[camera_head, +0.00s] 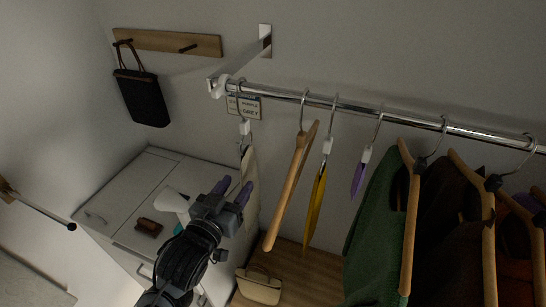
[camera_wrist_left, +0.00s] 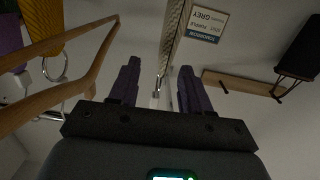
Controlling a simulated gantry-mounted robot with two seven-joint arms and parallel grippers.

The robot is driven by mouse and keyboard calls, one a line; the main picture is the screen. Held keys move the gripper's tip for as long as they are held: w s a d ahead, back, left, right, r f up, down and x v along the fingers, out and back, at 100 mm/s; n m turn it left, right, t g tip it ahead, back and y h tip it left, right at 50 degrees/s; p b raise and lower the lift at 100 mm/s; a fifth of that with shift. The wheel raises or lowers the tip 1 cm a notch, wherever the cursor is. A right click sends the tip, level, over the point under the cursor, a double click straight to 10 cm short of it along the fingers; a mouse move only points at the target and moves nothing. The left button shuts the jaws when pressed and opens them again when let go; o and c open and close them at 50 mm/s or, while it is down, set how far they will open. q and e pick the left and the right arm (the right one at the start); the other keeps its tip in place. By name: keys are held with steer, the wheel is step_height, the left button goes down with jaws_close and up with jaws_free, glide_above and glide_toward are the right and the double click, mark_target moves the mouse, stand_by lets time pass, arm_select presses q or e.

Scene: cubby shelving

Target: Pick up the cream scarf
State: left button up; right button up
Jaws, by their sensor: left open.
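The cream scarf (camera_head: 251,180) hangs from a clip hanger at the left end of the rail, partly hidden behind my left gripper. My left gripper (camera_head: 235,187) is open beside the scarf's upper part, its purple fingers pointing up toward it. In the left wrist view the scarf (camera_wrist_left: 173,40) is a narrow textured strip. It runs down toward the gap between the open fingers (camera_wrist_left: 159,80). I cannot tell whether the fingers touch it. My right gripper is not in view.
A wooden hanger (camera_head: 290,190) hangs just right of the scarf, followed by a yellow item (camera_head: 316,210), a purple item (camera_head: 359,176) and a green sweater (camera_head: 375,220). A white cabinet (camera_head: 120,195) stands left. A cream handbag (camera_head: 258,287) sits below. A black bag (camera_head: 143,98) hangs on the wall.

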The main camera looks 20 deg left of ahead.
arm_select(q)
steer(key=t+p, duration=0.1)
steer(key=p, duration=0.3)
glide_toward(242, 129)
steer(key=w, duration=0.2)
steer(key=w+p, duration=0.1)
steer(key=w, duration=0.1)
steer(key=w+d, duration=0.1)
steer(key=w, duration=0.2)
steer(key=shift+w+d+r+p, duration=0.15)
steer(key=shift+w+p, duration=0.2)
steer(key=shift+p, duration=0.05)
steer(key=w+p, duration=0.2)
steer(key=w, duration=0.1)
steer(key=shift+w+r, duration=0.1)
steer(key=shift+w, duration=1)
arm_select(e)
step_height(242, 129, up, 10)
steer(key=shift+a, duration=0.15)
arm_select(q)
jaws_close()
